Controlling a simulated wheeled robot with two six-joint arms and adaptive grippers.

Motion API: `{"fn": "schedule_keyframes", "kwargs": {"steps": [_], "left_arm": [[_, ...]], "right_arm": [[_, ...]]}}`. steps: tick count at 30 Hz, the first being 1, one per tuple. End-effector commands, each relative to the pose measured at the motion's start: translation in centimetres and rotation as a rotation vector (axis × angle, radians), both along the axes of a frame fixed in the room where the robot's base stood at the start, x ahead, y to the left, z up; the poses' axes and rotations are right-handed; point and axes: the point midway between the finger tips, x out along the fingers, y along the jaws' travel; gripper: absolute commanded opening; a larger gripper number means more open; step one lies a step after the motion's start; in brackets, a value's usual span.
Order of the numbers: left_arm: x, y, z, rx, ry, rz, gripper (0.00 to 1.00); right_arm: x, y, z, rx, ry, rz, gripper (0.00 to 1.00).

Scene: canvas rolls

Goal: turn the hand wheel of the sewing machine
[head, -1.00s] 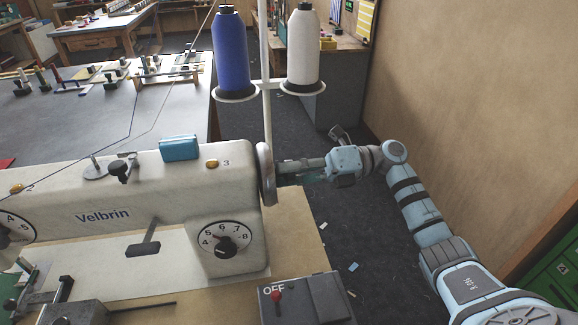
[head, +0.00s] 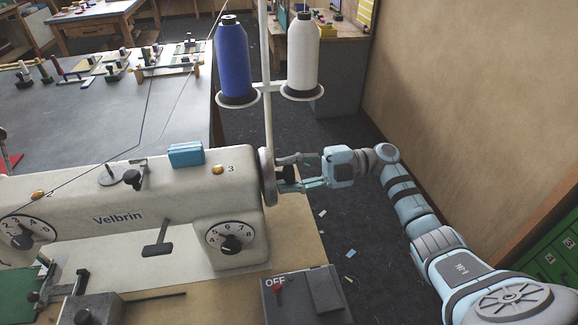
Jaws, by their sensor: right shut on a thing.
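The sewing machine (head: 135,200) is cream, marked "Velbrin", and stands on a wooden tabletop. Its hand wheel (head: 267,178) is a grey disc on the right end of the machine, seen nearly edge-on. My right gripper (head: 280,173) comes in from the right, with its fingers at the wheel, one higher and one lower. It is shut on the hand wheel; the exact contact at the rim is small and partly hidden. My left gripper does not show.
A blue thread cone (head: 233,62) and a white one (head: 302,55) stand on a post behind the wheel. A switch box (head: 305,298) marked OFF sits at front. A small blue box (head: 186,154) lies on the machine. A wall (head: 470,100) rises at right.

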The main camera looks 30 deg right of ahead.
Motion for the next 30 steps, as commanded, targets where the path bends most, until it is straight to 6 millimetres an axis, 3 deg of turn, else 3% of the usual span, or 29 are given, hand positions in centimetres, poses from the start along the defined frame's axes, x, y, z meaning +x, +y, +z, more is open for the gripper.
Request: {"fn": "schedule_keyframes", "kwargs": {"steps": [15,30], "left_arm": [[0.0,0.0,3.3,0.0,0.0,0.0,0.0],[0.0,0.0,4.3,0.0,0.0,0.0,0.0]], "right_arm": [[0.0,0.0,0.2,0.113,0.446,0.0,0.09],[0.0,0.0,0.0,0.165,0.64,0.0,0.09]]}}
